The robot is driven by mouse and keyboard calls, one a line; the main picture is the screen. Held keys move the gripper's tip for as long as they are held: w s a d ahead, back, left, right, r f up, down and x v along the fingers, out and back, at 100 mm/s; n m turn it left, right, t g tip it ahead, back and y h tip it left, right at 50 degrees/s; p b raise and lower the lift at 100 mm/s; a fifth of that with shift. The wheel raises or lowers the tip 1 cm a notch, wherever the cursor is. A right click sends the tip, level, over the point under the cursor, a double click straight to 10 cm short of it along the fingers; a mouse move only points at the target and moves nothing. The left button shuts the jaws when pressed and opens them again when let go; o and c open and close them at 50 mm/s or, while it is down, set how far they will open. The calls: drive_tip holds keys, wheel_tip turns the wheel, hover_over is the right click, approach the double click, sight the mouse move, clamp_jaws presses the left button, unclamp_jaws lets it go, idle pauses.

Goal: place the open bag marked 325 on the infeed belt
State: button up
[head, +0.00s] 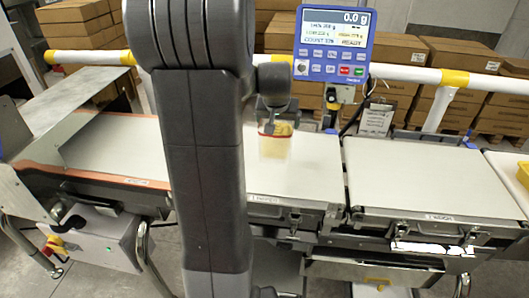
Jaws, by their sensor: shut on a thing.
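A small translucent bag (274,147) with a red rim and yellowish contents is upright over the middle belt section (305,180). My gripper (273,122) points down at the bag's top edge and is shut on it. My arm hides part of the gripper and the belt to the left. I cannot tell whether the bag's bottom touches the belt. No number can be read on the bag. The front labels on the belt sections are too small to read surely.
A blue display unit (332,42) reading 0.0 g stands behind the belt. Another flat belt section (420,180) to the right is clear. A long belt (120,140) with an orange edge lies left, beside a metal guard (75,95). A white-yellow rail (410,72) and boxes stand behind.

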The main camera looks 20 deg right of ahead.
drive_tip(key=f, duration=0.4)
drive_tip(key=shift+d+f, duration=0.2)
drive_tip(key=shift+f, duration=2.2)
drive_tip(key=shift+f, duration=0.2)
drive_tip(key=o, duration=1.2)
drive_tip(key=shift+r, duration=0.15)
drive_tip(key=shift+r, duration=0.2)
drive_tip(key=v, duration=1.2)
drive_tip(key=shift+f, duration=0.1)
